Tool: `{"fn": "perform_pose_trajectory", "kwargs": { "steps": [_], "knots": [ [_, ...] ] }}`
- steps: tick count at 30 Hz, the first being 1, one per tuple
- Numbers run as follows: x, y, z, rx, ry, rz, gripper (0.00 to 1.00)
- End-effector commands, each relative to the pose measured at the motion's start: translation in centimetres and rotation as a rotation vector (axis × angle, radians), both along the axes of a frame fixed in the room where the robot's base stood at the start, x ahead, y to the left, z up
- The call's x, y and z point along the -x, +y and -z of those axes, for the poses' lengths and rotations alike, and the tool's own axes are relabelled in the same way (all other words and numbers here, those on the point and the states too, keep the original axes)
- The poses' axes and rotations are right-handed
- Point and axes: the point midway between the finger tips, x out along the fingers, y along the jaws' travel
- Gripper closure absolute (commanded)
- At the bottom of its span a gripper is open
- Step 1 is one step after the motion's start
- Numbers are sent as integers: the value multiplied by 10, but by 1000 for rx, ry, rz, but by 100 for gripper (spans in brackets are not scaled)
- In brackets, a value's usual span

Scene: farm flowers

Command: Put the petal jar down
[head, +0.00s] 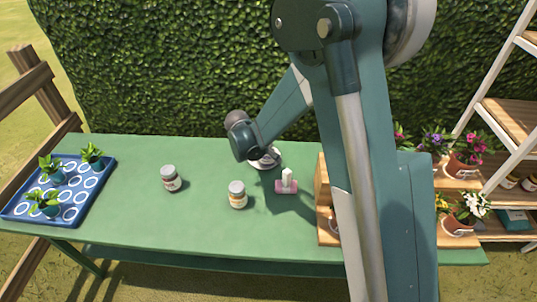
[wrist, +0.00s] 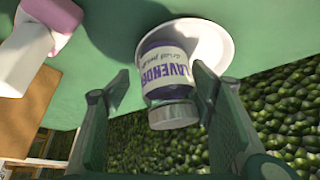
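The petal jar (wrist: 165,70), with a white label reading "LAVENDER dried petals" and a grey lid, is at a white saucer (wrist: 216,40) in the wrist view. Its base overlaps the saucer's near left part in the picture. My gripper (wrist: 160,74) has one finger on each side of the jar. A gap shows between the left finger and the jar; the right finger is very close to it or touching. In the head view the saucer (head: 268,165) is partly hidden behind my gripper, and the jar cannot be made out clearly there.
Two other jars, one with a reddish label (head: 171,179) and one with a yellowish label (head: 238,195), stand on the green table (head: 130,215). A pink-and-white block (head: 287,186) lies right of the saucer. A blue tray (head: 18,209) with potted plants is at left.

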Motion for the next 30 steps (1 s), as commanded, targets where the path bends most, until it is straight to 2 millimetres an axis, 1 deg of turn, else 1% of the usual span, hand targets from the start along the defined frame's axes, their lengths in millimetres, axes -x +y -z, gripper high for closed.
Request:
{"fn": "perform_pose_trajectory", "kwargs": {
  "steps": [10,17,23,30],
  "knots": [
    [0,0,-3,0,0,0,46],
    [0,0,-16,0,0,0,46],
    [12,10,-40,-1,-1,-1,46],
    [29,22,-74,1,1,-2,46]
  ]
}}
